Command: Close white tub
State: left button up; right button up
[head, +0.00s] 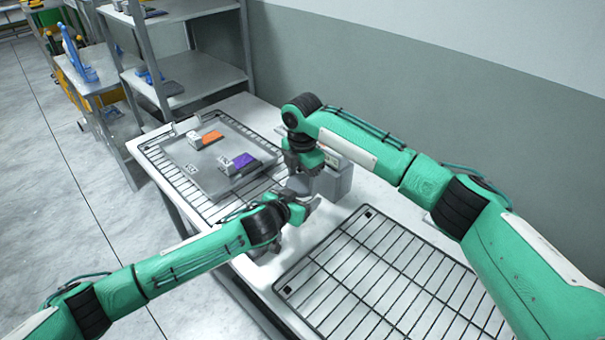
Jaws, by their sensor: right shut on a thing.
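A pale grey-white tub (335,184) stands on the table in the middle of the head view, partly hidden behind my grippers and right forearm. Whether its lid is open or shut cannot be made out. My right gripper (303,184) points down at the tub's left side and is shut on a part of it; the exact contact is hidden. My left gripper (300,208) reaches in from the left, close in front of the tub and just below the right gripper. Its fingers overlap the tub and the other gripper, so its opening cannot be read.
A grey tray (205,178) with an orange-and-white and a purple-and-white item lies on a wire rack (158,158) at the left. An empty black wire rack (395,280) lies at the front right. Metal shelves (200,75) stand behind, and a wall runs along the right.

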jog(key=shift+f, duration=0.55)
dwell(0.5)
pick_arm(q)
jog(key=c, duration=0.5)
pick_arm(e)
jog(key=m, duration=0.3)
jog(key=shift+s, duration=0.1)
jog(key=m, duration=0.3)
jog(key=shift+m, duration=0.4)
jog(key=o, duration=0.9)
jog(key=shift+o, duration=0.2)
